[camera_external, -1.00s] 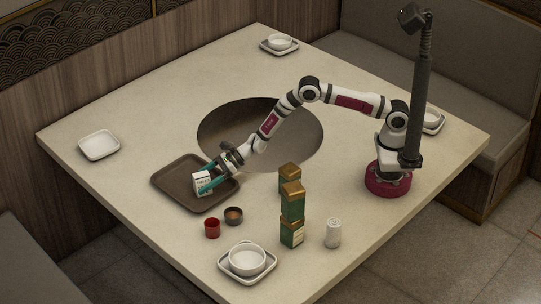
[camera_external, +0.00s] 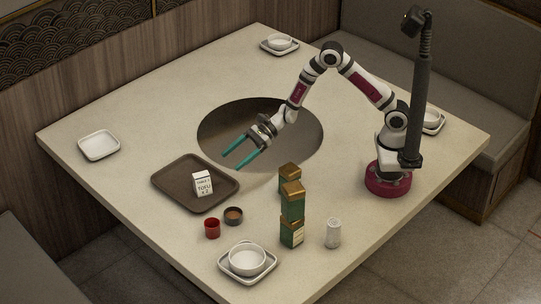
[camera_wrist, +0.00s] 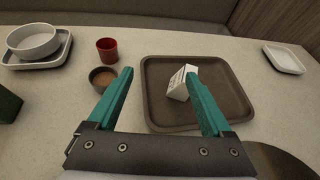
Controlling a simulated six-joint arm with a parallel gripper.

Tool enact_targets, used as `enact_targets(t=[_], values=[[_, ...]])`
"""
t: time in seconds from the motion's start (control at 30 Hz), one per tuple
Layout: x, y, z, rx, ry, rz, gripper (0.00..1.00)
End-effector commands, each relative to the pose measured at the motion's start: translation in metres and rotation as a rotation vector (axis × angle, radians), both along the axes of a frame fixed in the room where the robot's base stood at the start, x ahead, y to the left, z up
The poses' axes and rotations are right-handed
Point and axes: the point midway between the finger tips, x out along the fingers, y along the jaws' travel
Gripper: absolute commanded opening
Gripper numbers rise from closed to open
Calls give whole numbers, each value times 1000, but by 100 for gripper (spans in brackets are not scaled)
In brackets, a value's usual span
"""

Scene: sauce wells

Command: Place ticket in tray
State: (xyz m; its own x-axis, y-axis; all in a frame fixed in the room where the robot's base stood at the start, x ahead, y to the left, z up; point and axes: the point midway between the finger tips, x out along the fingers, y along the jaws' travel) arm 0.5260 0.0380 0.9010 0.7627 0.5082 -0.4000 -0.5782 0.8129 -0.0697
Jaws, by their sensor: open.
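The white ticket (camera_external: 202,184), a small folded card with black print, stands in the brown tray (camera_external: 172,192) at the left of the table in the external view. In the wrist view the ticket (camera_wrist: 178,84) stands inside the tray (camera_wrist: 237,108), partly overlapped by my right finger. My gripper (camera_external: 235,160) is open and empty, with teal fingers. It hangs above and behind the tray, near the round dark recess, clear of the ticket. The wrist view shows my gripper's fingers (camera_wrist: 158,85) spread wide.
A red cup (camera_external: 212,229) and a brown sauce cup (camera_external: 233,216) stand just in front of the tray. Green-and-gold boxes (camera_external: 292,205) and a white shaker (camera_external: 333,233) stand to the right. A bowl on a saucer (camera_external: 247,260) is in front. The dark round recess (camera_external: 295,135) fills the table's middle.

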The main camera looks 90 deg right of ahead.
Motion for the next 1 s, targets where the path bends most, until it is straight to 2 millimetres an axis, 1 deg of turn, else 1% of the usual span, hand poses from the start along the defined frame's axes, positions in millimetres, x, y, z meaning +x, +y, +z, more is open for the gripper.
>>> enact_targets(t=[0.03, 0.07, 0.1, 0.13, 0.17, 0.2, 0.23, 0.27, 0.3, 0.33, 0.4, 0.43, 0.5, 0.6, 1.0], values=[[-21, 31, 41, -56, -68, 162, 84], [-45, 53, 66, -107, -110, 298, 84], [-88, 80, 94, -194, -165, 499, 84], [-126, 96, 109, -270, -200, 654, 84], [-165, 105, 120, -353, -229, 805, 84], [-216, 109, 125, -471, -254, 991, 84], [-251, 105, 125, -562, -263, 1118, 84], [-282, 97, 123, -654, -264, 1233, 84], [-317, 81, 118, -775, -256, 1362, 84], [-338, 68, 113, -859, -245, 1444, 84], [-371, 37, 105, -1026, -208, 1583, 84], [-381, 26, 102, -1081, -192, 1623, 84], [-393, 7, 99, -1172, -162, 1682, 84], [-399, -4, 97, -1218, -141, 1713, 84], [-398, -3, 98, -1218, -141, 1711, 84]])
